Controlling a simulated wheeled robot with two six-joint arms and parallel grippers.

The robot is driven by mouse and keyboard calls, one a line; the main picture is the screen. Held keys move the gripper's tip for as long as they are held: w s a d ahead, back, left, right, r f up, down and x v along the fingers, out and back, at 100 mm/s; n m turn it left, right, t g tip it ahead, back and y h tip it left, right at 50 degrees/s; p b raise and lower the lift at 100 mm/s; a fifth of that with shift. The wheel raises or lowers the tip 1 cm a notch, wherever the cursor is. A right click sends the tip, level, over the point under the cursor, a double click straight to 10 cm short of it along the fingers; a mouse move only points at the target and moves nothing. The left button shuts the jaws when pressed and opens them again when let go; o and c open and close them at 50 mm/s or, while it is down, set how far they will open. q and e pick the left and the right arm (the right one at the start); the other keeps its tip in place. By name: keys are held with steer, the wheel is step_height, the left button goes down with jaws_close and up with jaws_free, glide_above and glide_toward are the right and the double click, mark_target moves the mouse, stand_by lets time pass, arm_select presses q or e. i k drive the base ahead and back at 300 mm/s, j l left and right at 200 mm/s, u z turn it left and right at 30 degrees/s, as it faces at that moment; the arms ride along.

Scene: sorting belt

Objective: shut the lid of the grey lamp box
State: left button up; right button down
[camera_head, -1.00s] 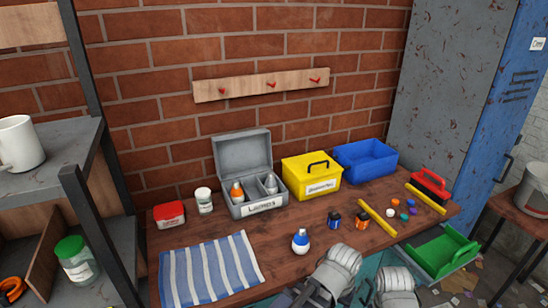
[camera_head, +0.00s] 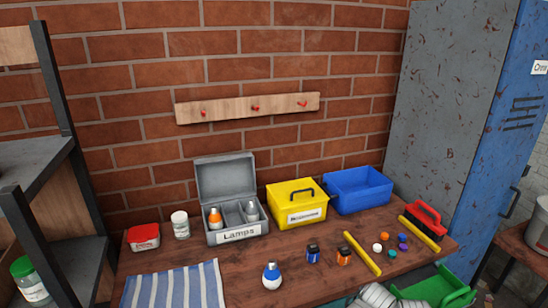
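The grey lamp box (camera_head: 210,238), with a "Lamps" label on its front, stands on the wooden bench left of the yellow box. Its lid (camera_head: 225,177) is open and stands up at the back. Inside are dividers, an orange and white lamp (camera_head: 215,218) at the left and a grey lamp (camera_head: 252,211) at the right. A blue and white lamp (camera_head: 271,276) stands on the bench in front. Pale parts of my arms show at the bottom edge, well in front of the box. Neither gripper's fingers are in view.
A yellow box (camera_head: 290,212) and an open blue bin (camera_head: 358,190) stand to the right. A white jar (camera_head: 181,225) and red tin (camera_head: 144,237) stand to the left.

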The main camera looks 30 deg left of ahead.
mark_target(229, 177)
steer(key=i+l, duration=0.25)
steer(key=i+l+u, duration=0.1)
steer(key=l, duration=0.4)
steer(key=i+u, duration=0.1)
steer(key=u, duration=1.6)
